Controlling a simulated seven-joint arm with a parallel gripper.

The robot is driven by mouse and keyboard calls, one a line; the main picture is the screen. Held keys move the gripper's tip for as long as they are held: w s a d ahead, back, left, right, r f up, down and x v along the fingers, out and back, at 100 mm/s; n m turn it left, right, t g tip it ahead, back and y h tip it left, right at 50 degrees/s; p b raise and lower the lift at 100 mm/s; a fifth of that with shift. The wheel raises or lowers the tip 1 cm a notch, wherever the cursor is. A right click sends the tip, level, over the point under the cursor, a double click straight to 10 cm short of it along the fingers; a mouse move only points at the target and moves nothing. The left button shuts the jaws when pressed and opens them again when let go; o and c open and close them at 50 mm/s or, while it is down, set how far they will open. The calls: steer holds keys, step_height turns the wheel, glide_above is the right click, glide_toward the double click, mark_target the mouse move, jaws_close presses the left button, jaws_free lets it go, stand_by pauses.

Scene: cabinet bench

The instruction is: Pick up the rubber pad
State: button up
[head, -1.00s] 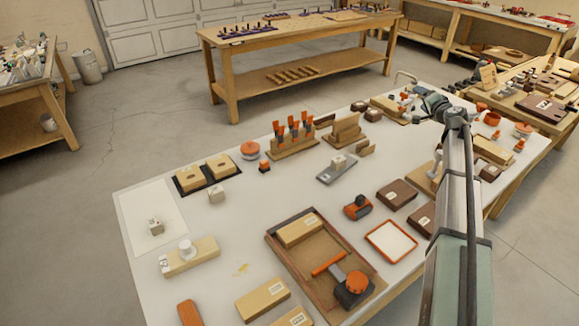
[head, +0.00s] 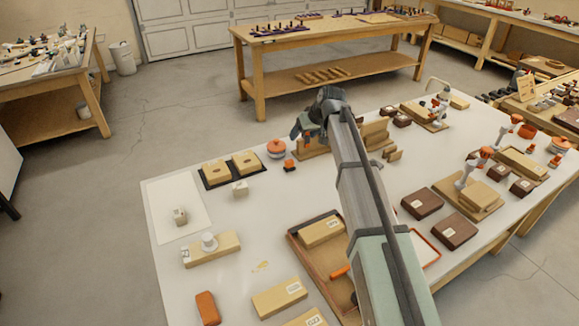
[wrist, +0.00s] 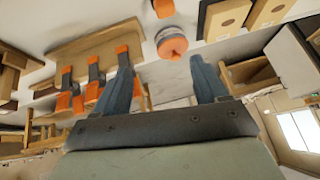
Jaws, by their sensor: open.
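I cannot tell for sure which thing is the rubber pad. A flat orange-brown block with rounded corners (head: 208,307) lies at the front left of the bench in the head view and may be it. My gripper (head: 305,130) is at the back of the bench, far from that block. In the wrist view my gripper (wrist: 166,75) has its two fingers spread, with nothing held between them. A round orange-topped pot (wrist: 172,43) shows just beyond the fingers. It also shows in the head view (head: 276,148).
Orange-handled tools (wrist: 95,80) in a wooden rack stand close to one finger. A black tray with two wooden blocks (head: 231,168) is left of my gripper. A brown tray (head: 318,262) lies partly behind my arm. The white sheet (head: 165,205) has mostly bare room.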

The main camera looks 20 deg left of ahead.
mark_target(290, 161)
steer(key=a+f, duration=0.1)
steer(key=f, duration=0.2)
steer(key=a+f+h, duration=0.1)
steer(key=f, duration=0.2)
steer(key=s+a+f+h, duration=0.1)
steer(key=a+f, duration=0.1)
steer(key=f, duration=0.1)
steer(key=shift+f+n+g, duration=0.3)
steer(key=shift+f+n, duration=0.05)
steer(key=shift+n, duration=0.05)
steer(key=shift+x, duration=2.6)
steer(key=shift+w+r, duration=0.1)
steer(key=shift+c, duration=0.3)
steer(key=c, duration=1.1)
